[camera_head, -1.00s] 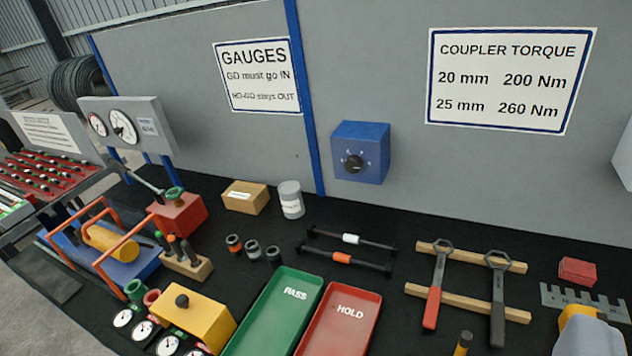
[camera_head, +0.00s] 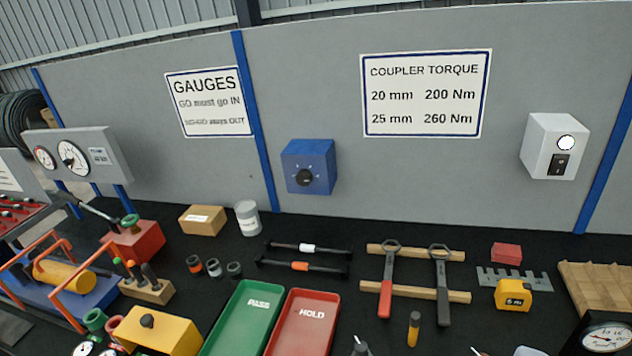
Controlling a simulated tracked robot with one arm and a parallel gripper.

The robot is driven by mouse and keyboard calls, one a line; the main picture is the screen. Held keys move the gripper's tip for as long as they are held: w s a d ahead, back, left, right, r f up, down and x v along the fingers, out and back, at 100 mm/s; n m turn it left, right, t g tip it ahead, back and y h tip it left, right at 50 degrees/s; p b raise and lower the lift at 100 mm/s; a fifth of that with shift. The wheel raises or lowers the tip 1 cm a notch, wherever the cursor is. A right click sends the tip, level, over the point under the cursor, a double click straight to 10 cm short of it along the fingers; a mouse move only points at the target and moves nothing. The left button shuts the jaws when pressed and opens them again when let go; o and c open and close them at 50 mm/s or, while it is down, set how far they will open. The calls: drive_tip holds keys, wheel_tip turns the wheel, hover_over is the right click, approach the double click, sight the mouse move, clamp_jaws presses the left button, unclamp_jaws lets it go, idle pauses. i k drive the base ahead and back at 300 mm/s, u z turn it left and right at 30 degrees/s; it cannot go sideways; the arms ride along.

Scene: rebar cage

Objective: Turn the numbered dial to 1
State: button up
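The numbered dial is a black round knob (camera_head: 305,177) on the front of a blue box (camera_head: 320,160) fixed to the grey wall panel, left of the picture's middle. Small pale marks stand around the knob. They are too small to read, and I cannot tell which number the knob points at. My gripper is not clearly seen in this view. Nothing is seen touching the dial.
Below the box, the black bench holds a PASS tray (camera_head: 246,312), a HOLD tray (camera_head: 301,322), two bar gauges (camera_head: 303,266) and wrenches (camera_head: 386,285). A white switch box (camera_head: 543,140) hangs at right. The wall around the dial is clear.

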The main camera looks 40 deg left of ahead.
sight(304, 176)
drive_tip(key=i, duration=0.85)
drive_tip(key=u, duration=0.05)
